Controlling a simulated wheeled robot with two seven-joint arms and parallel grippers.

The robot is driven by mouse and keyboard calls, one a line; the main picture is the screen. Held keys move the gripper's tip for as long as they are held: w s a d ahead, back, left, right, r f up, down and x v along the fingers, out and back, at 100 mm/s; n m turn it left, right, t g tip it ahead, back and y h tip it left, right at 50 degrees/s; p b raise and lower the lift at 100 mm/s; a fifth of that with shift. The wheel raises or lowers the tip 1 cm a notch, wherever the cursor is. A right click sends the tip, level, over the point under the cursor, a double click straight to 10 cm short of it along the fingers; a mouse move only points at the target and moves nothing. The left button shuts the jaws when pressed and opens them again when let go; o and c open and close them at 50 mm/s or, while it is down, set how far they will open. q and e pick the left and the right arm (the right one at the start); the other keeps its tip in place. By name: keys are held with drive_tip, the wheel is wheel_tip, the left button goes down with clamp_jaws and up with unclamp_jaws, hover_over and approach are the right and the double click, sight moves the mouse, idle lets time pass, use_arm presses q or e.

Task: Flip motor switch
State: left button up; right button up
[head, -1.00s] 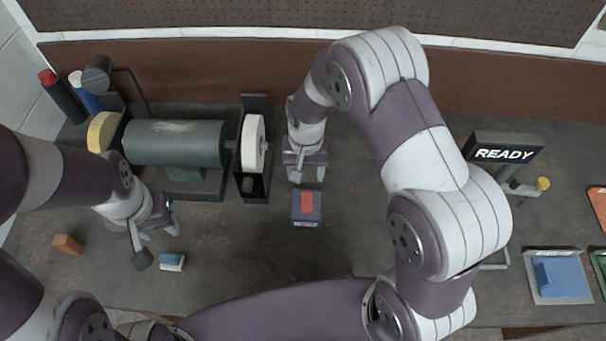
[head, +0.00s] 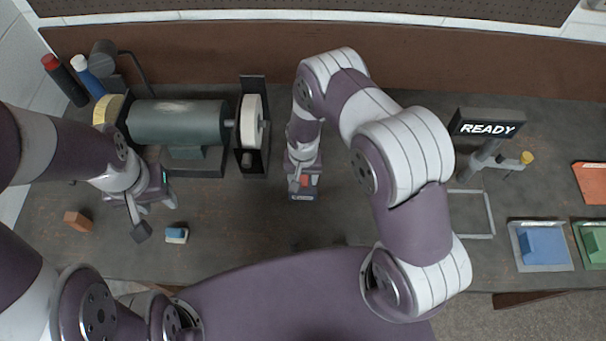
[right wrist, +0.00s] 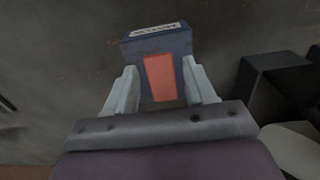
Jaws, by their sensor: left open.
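The motor switch is a small dark blue box with a red rocker and a pale label. In the head view only the front of the switch box (head: 302,196) shows below my right gripper (head: 301,180). In the right wrist view the switch box (right wrist: 180,42) lies straight ahead, with its red rocker (right wrist: 159,77) between the two fingertips of my right gripper (right wrist: 160,76). My left gripper (head: 155,219) is open and empty, low over the left bench.
A grinder with a green motor body (head: 175,122) and a pale wheel (head: 250,120) stands behind, left of the switch. An orange-brown block (head: 77,221) and a blue-white block (head: 176,235) lie near my left gripper. A READY sign (head: 487,126) and coloured trays are right.

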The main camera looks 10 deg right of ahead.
drive_tip(key=shift+w, duration=0.2)
drive_tip(key=c, duration=0.8)
drive_tip(key=shift+f+b, duration=0.2)
drive_tip(key=shift+b, duration=0.1)
drive_tip(key=g+b, duration=0.1)
drive_tip(key=b, duration=0.1)
drive_tip(key=g+b, duration=0.1)
drive_tip(key=b, duration=0.1)
drive_tip(key=shift+w+d+f+g+y, duration=0.15)
drive_tip(key=shift+w+f+g+y, duration=0.15)
drive_tip(key=shift+w+g+y, duration=0.1)
drive_tip(key=shift+r+g+b, duration=0.2)
drive_tip(key=shift+g+b, duration=0.1)
drive_tip(key=shift+b, duration=0.35)
drive_tip(key=shift+r+g, duration=0.3)
drive_tip(key=shift+r, duration=0.05)
drive_tip(key=o, duration=1)
drive_tip(key=shift+o, duration=0.2)
